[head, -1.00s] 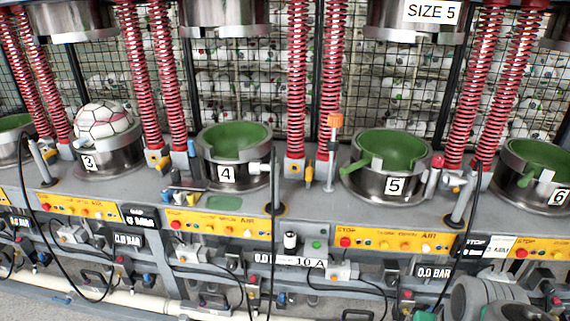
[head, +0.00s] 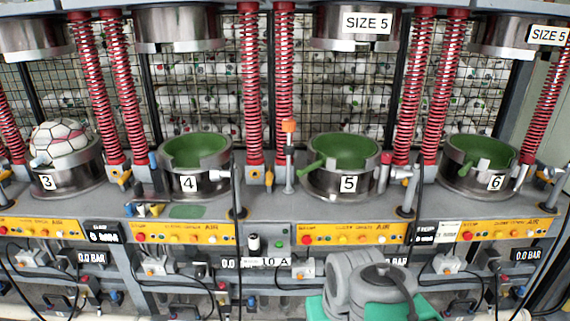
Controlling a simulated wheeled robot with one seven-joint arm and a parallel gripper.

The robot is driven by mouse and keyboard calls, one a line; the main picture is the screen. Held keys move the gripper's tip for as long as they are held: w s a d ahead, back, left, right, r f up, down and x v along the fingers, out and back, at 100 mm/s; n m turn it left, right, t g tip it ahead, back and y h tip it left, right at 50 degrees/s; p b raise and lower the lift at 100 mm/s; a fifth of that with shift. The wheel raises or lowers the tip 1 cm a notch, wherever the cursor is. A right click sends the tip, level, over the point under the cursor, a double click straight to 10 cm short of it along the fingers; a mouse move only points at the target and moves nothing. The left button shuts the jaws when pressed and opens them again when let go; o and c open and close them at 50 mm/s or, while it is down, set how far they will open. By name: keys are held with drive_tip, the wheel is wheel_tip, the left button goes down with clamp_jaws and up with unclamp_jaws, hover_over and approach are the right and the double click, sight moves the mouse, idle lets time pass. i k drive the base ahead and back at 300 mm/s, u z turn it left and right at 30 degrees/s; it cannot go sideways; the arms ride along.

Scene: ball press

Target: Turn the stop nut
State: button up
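No part is labelled as the stop nut, and I cannot tell for certain which one it is. Press 4 (head: 190,182) is a similar empty cup. Part of my grey and green arm shows at the bottom, in front of the panel below press 5. My gripper's fingers do not show.
A white ball (head: 58,138) sits in press 3 (head: 62,181). Press 6 (head: 487,180) is empty. Red springs (head: 250,90) stand between the presses. Small tools (head: 145,210) lie left of press 4. A black sign (head: 104,233) appears to read 8 MM. Hoses hang before the yellow panels.

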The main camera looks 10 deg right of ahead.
sight(289, 126)
drive_tip(key=z, duration=1.3)
drive_tip(key=i, duration=0.65)
drive_tip(key=u, duration=1.6)
